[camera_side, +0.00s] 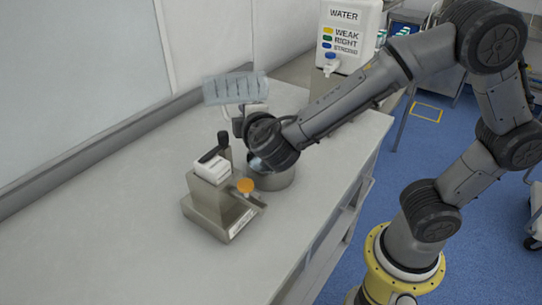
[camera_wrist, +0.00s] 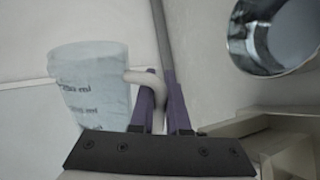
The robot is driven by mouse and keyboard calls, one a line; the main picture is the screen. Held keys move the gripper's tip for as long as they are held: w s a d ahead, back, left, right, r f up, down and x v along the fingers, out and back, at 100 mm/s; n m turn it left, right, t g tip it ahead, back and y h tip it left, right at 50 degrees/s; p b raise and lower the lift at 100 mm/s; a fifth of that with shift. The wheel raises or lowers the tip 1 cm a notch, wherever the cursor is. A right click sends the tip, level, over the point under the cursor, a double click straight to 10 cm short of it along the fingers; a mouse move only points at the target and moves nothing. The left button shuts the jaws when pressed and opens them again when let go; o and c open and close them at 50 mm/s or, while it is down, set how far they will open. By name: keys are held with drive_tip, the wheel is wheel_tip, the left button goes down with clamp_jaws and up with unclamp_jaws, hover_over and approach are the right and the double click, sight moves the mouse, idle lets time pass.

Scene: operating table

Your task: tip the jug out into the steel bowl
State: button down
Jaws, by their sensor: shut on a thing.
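The jug (camera_side: 234,89) is pale, see-through and has printed marks. In the side view it is raised above the table and lies over on its side, left of my wrist. My gripper (camera_side: 246,118) is shut on the jug's handle; in the wrist view the purple fingers (camera_wrist: 162,112) are on either side of the white handle, with the jug body (camera_wrist: 92,88) to their left. The steel bowl (camera_side: 272,178) stands on the table below my wrist, partly hidden by it. Its shiny rim and inside (camera_wrist: 243,40) show at the wrist view's upper right. I cannot tell how much the jug holds.
A beige metal device (camera_side: 208,204) with a black lever and orange knob stands just left of and in front of the bowl. A white water container (camera_side: 348,38) with a tap stands at the back. The table (camera_side: 110,245) is clear at the front left.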

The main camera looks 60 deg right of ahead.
drive_tip(key=shift+w+a+r+m, duration=0.15)
drive_tip(key=shift+r+m, duration=0.1)
drive_tip(key=shift+m, duration=0.15)
drive_tip(key=shift+w+a+f+m+t+y+p, duration=0.1)
drive_tip(key=shift+a+f+m+t+y+p, duration=0.1)
drive_tip(key=shift+f+m+t+y+p, duration=0.75)
idle(1.6)
drive_tip(key=shift+f+m+p, duration=0.2)
drive_tip(key=shift+f+m, duration=0.05)
drive_tip(key=shift+m, duration=0.55)
drive_tip(key=shift+f+m+p, duration=0.15)
drive_tip(key=shift+f+m, duration=0.1)
drive_tip(key=shift+m, duration=0.5)
idle(0.5)
drive_tip(key=shift+f, duration=0.15)
drive_tip(key=shift+f+m+t, duration=0.45)
drive_tip(key=shift+f+m, duration=0.05)
drive_tip(key=shift+f, duration=0.6)
drive_tip(key=shift+p, duration=0.35)
